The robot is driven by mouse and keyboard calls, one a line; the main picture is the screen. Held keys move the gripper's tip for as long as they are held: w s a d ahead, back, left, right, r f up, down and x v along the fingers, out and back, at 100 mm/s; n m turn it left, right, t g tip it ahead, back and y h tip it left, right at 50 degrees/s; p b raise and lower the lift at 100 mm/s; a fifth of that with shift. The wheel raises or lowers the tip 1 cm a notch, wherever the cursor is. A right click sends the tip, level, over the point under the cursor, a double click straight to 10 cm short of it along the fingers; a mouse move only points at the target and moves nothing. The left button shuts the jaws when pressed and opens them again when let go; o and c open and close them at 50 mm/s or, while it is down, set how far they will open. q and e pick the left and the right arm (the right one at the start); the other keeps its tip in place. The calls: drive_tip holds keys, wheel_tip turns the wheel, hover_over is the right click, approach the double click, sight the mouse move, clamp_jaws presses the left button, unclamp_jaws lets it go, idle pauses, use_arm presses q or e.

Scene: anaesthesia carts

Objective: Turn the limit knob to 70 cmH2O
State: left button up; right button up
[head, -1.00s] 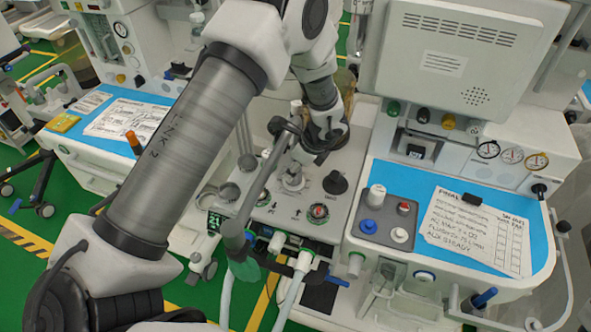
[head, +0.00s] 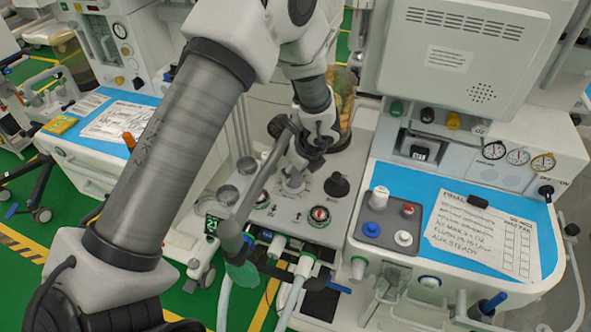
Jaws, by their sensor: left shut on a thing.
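The limit knob (head: 294,184) is a pale knob on a printed dial on the grey panel (head: 287,222) of the middle cart. My left gripper (head: 297,171) comes down over it from above and is shut on it. The fingers hide most of the knob, and its pointer and scale are too small and covered to read. My right gripper is not in the head view.
A black knob (head: 337,185) stands just right of my left gripper. A red-and-white dial (head: 319,216) is in front of it. A grey bar (head: 256,190) slants across the panel's left side. Hoses hang from the front.

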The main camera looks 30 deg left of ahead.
use_arm(q)
drive_tip(key=o, duration=0.9)
drive_tip(key=shift+s+f, duration=0.1)
drive_tip(key=shift+f, duration=0.1)
drive_tip(key=shift+o, duration=1.2)
drive_tip(key=shift+a, duration=0.1)
drive_tip(key=shift+r, duration=0.1)
drive_tip(key=v, duration=1.1)
drive_tip(key=shift+r, duration=0.4)
